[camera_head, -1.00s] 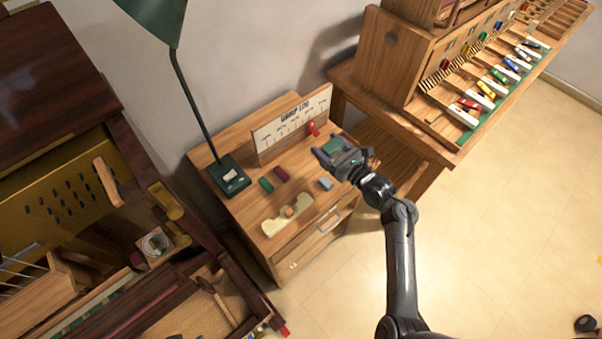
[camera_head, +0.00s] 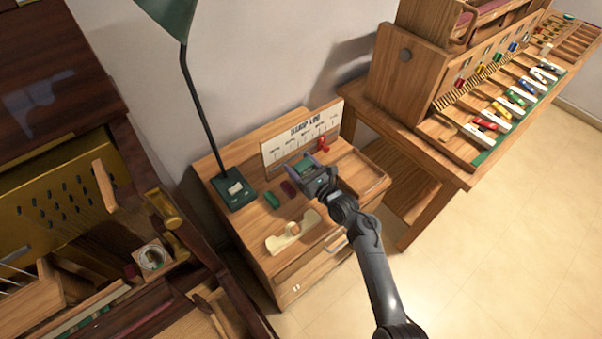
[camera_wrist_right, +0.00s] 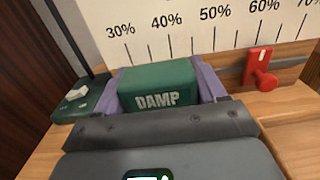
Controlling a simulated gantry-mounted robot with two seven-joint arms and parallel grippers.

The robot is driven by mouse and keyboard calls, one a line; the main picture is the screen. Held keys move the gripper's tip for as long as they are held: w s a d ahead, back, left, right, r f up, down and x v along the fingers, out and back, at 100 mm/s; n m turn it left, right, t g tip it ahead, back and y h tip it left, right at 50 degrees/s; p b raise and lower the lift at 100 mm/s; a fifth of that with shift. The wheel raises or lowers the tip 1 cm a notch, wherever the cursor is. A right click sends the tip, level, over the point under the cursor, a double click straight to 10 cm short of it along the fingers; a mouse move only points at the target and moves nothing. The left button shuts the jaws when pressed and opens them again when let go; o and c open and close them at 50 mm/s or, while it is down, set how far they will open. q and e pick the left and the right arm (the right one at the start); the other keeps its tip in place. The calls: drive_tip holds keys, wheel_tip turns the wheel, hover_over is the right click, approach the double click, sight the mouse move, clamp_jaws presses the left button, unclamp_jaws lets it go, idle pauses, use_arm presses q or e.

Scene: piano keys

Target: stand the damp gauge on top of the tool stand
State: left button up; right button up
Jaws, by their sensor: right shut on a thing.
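The damp gauge (camera_wrist_right: 158,92) is a green block lettered DAMP. In the head view the green block (camera_head: 306,164) shows between my right gripper's fingers. My right gripper (camera_wrist_right: 160,85) is shut on it, with a purple finger at each side. The gripper (camera_head: 312,170) is over the back part of a small wooden drawer cabinet (camera_head: 245,226), which seems to be the tool stand. The gauge's underside is hidden, so I cannot tell whether it touches the cabinet top. My left gripper is not in view.
Behind the gauge stands a white percentage scale board (camera_head: 290,147) with a red knob (camera_head: 323,145). A green lamp base (camera_head: 236,192), a green block (camera_head: 272,201), a maroon block (camera_head: 289,188) and a cream holder (camera_head: 288,240) share the top. A keyboard bench (camera_head: 440,160) stands right.

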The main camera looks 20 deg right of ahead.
drive_tip(key=shift+f+b, duration=0.45)
drive_tip(key=shift+f, duration=1.2)
drive_tip(key=shift+f, duration=0.2)
drive_tip(key=o, duration=1.1)
drive_tip(key=shift+r, duration=0.2)
drive_tip(key=shift+s+d, duration=0.15)
drive_tip(key=shift+s, duration=0.15)
drive_tip(key=p+v, duration=0.3)
drive_tip(key=v, duration=0.8)
drive_tip(key=shift+s, duration=0.15)
